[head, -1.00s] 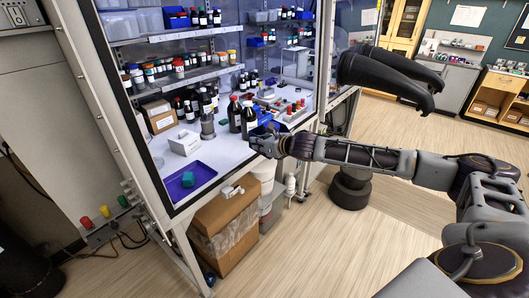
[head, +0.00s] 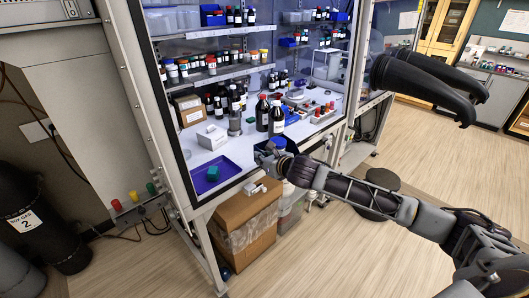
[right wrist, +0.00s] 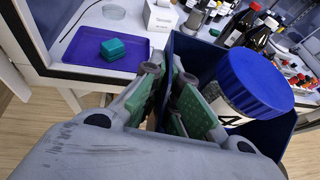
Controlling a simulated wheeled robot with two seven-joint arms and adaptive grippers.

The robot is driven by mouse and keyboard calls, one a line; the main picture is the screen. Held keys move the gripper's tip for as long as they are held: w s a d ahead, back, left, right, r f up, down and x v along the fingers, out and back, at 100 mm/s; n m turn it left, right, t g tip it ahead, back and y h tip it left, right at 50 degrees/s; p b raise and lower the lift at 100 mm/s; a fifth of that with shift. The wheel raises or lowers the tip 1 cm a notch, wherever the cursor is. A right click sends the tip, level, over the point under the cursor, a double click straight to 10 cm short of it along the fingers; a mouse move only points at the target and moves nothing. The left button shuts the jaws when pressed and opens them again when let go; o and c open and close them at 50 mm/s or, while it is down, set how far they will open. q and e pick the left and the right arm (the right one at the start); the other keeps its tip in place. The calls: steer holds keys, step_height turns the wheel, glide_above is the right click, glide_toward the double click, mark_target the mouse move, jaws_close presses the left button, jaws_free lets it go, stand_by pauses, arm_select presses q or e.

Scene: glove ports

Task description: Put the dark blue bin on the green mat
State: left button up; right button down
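The dark blue bin (head: 292,150) is at the front edge of the cabinet worktop, in front of two dark bottles. A jar with a blue lid (right wrist: 255,80) stands in the bin (right wrist: 200,55) in the right wrist view. My right gripper (head: 270,156) is at the bin's left side. In the right wrist view its green-padded fingers (right wrist: 172,98) straddle the bin's wall and look closed on it; the contact is partly hidden. My left gripper is not in view.
A purple-blue tray (head: 228,166) with a green block (head: 212,173) lies left on the worktop. A white box (head: 211,138) and dark bottles (head: 262,114) stand behind. Black gloves (head: 425,82) jut out at upper right.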

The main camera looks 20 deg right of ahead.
steer(key=s+f+m+h, duration=0.1)
steer(key=s+f, duration=0.7)
steer(key=f, duration=0.4)
steer(key=s+f+m+h+b, duration=0.1)
steer(key=s+f+h, duration=0.1)
steer(key=s+f, duration=0.6)
step_height(320, 180, down, 4)
steer(key=shift+s+a+r+m, duration=0.1)
steer(key=shift+s+a+m, duration=0.05)
steer(key=shift+a+m, duration=0.25)
